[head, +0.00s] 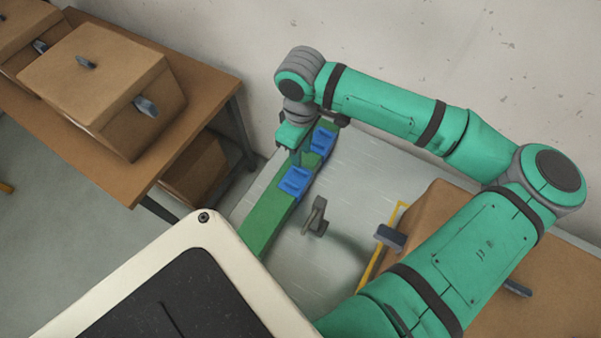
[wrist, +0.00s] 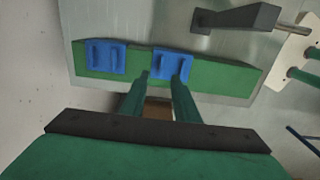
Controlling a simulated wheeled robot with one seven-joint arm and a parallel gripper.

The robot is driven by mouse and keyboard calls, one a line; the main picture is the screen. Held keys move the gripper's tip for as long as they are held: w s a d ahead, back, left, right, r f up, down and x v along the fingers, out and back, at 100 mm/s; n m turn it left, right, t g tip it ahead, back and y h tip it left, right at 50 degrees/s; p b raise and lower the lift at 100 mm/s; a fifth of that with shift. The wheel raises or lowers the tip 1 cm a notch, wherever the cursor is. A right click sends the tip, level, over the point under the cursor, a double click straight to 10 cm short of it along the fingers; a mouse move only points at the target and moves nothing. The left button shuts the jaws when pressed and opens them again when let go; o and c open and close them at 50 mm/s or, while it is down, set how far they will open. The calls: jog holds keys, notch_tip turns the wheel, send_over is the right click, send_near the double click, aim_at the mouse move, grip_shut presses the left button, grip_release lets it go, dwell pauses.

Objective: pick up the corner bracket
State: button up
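The thing that looks most like the corner bracket is a dark grey angled piece (head: 316,216) on the pale metal surface, beside the green strip. A dark grey piece (wrist: 235,18) at the top of the wrist view seems to be the same one. Two blue slotted blocks sit on the green strip (head: 262,222): a nearer one (head: 295,181) and a farther one (head: 323,141). My gripper (wrist: 160,76) is open, its two green fingers apart. The fingertips are by the right blue block (wrist: 182,62) in the wrist view, with one finger overlapping it. Contact cannot be told.
A brown box (head: 430,212) with a dark handle stands right of the metal surface, by a yellow frame (head: 374,262). A wooden table (head: 205,92) with brown boxes (head: 95,75) is at left. The wall is close behind my arm. Bare metal surface lies around the grey piece.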

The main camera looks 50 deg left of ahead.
aim_at(300, 170)
jog(key=shift+s+a+f, duration=0.1)
jog(key=shift+s+f, duration=0.05)
jog(key=shift+f, duration=3.9)
grip_shut()
